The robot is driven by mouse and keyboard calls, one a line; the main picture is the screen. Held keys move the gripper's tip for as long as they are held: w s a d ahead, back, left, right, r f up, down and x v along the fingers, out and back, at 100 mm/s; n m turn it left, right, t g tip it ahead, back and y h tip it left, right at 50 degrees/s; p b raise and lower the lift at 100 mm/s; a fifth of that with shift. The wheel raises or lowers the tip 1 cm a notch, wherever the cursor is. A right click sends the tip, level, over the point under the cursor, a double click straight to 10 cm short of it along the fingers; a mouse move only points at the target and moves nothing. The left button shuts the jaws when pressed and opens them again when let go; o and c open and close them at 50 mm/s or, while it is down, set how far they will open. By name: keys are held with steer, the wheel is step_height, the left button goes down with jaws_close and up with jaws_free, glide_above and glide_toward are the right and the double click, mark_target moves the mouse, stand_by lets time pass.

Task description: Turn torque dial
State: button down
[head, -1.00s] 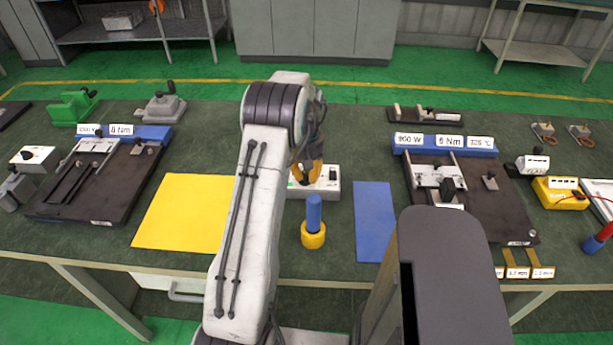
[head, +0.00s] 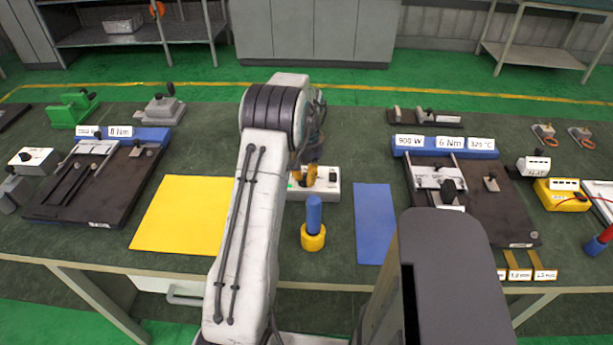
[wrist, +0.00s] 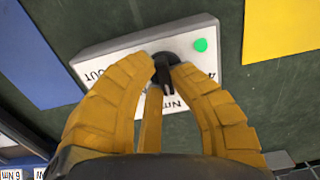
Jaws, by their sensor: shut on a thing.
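A white control box (head: 328,194) stands in the middle of the workbench, with a green light at its left end. It also shows in the wrist view (wrist: 90,63), where printed text on its face is partly covered by my fingers. The black torque dial (wrist: 166,70) sits near the green light. My gripper (wrist: 165,63) has its yellow fingers closed around the dial, one on each side. In the head view my gripper (head: 311,178) is low on the box, partly hidden by my arm. The dial's pointer setting cannot be read.
A yellow mat (head: 185,212) lies left of the box and a blue mat (head: 374,222) right. A blue-handled tool in a yellow base (head: 313,238) stands in front. Dark fixtures with blue label blocks stand left (head: 70,196) and right (head: 500,215).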

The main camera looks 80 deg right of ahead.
mark_target(306, 176)
steer(key=c, duration=1.1)
jaws_free()
step_height(306, 176, up, 12)
steer(key=shift+f, duration=0.1)
stand_by(0.5)
